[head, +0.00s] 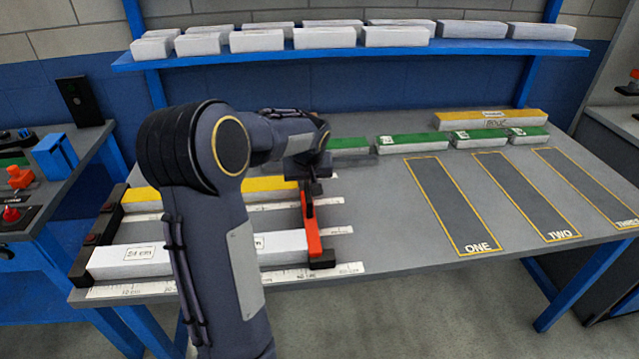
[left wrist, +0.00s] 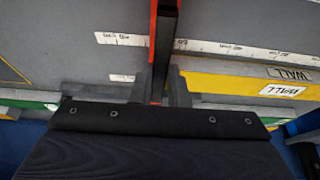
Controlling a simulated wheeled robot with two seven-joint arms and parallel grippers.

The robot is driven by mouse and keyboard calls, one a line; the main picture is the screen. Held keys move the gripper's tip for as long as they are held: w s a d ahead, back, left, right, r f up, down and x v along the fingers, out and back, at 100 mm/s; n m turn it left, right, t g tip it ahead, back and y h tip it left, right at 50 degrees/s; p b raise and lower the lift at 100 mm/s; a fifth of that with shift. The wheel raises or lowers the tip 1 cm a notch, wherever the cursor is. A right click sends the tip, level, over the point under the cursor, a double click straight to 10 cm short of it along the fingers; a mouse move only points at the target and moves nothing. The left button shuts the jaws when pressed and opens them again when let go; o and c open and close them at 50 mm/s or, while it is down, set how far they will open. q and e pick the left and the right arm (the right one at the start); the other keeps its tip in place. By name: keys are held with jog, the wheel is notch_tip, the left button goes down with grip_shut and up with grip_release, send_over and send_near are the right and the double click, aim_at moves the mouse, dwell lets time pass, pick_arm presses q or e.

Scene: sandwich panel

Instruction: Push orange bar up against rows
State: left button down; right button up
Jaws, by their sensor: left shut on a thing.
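The orange bar (head: 312,235) lies across the right ends of the rows on the bench, with a black block at its near end. It also shows in the left wrist view (left wrist: 155,35), at the top centre. My left gripper (head: 311,187) is shut on the bar near its far end. The rows are a white 24 cm panel (head: 130,260) in front and a yellow panel (head: 145,194) behind it. The yellow panel reads WALL in the left wrist view (left wrist: 235,84), beside a gripper finger. My arm hides the rows' middles, and I cannot tell whether they touch the bar.
White ruler strips (head: 345,268) run along the rows. Black end stops (head: 95,240) stand at their left. Green-topped blocks (head: 412,141) and another yellow panel (head: 490,119) lie at the back. Marked zones ONE (head: 452,205), TWO and THREE at right are empty. A shelf (head: 350,51) holds white blocks.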

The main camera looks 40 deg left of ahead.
pick_arm(q)
jog(key=shift+s+a, duration=0.15)
jog(key=shift+a, duration=0.05)
jog(key=c, duration=1.4)
grip_release()
jog(key=shift+s, duration=0.1)
jog(key=shift+d+r, duration=0.15)
jog(key=shift+r, duration=0.35)
jog(key=v, duration=0.6)
jog(key=shift+s+d+r, duration=0.15)
jog(key=shift+r, duration=0.2)
